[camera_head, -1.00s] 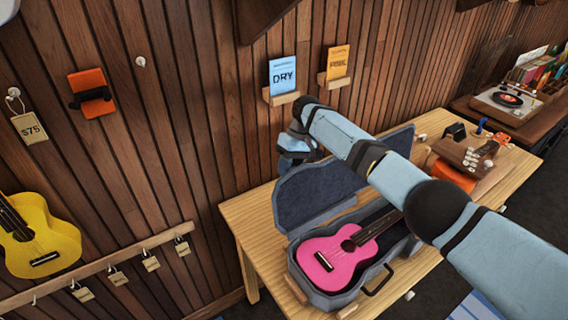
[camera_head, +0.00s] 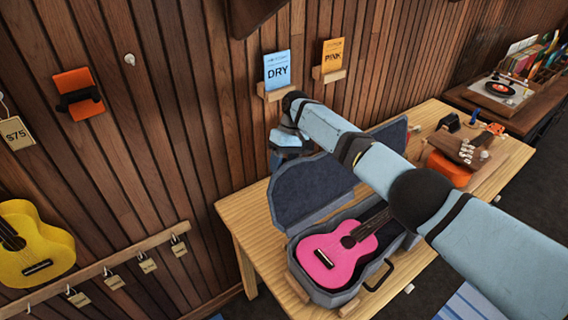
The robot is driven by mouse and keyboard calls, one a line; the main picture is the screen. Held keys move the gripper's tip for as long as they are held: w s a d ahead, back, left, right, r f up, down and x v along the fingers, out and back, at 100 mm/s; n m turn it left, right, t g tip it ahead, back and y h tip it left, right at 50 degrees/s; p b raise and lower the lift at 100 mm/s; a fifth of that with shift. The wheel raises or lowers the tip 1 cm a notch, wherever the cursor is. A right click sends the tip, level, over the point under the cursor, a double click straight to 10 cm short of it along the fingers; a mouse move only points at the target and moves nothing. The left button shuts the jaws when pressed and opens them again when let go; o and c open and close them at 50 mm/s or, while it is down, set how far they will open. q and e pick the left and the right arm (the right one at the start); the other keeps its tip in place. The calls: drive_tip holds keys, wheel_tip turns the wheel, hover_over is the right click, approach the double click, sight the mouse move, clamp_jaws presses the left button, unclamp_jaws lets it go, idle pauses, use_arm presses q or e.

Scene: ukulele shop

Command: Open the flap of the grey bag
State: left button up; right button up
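The grey bag is a grey hard case (camera_head: 379,281) on the wooden table, with a pink ukulele (camera_head: 340,251) lying in its base. Its flap, a lid with a dark blue-grey lining (camera_head: 316,188), stands raised at the back of the base, on the wall side. My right arm comes in from the right across the case. My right gripper (camera_head: 284,150) is at the upper left edge of the flap, partly behind it. Its fingers are mostly hidden, so I cannot tell its opening or whether it touches the flap. My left gripper is not in view.
A plank wall with a blue DRY card (camera_head: 278,70) and an orange PINK card (camera_head: 333,57) on small ledges rises behind the table (camera_head: 244,222). An orange block and a ukulele headstock (camera_head: 483,143) are at the table's right. A yellow ukulele (camera_head: 33,245) hangs at left.

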drive_tip(key=shift+o, duration=0.5)
drive_tip(key=shift+w+r, duration=0.1)
drive_tip(key=b+v, duration=0.7)
drive_tip(key=v, duration=0.6)
drive_tip(key=shift+r, duration=0.35)
drive_tip(key=shift+d, duration=0.1)
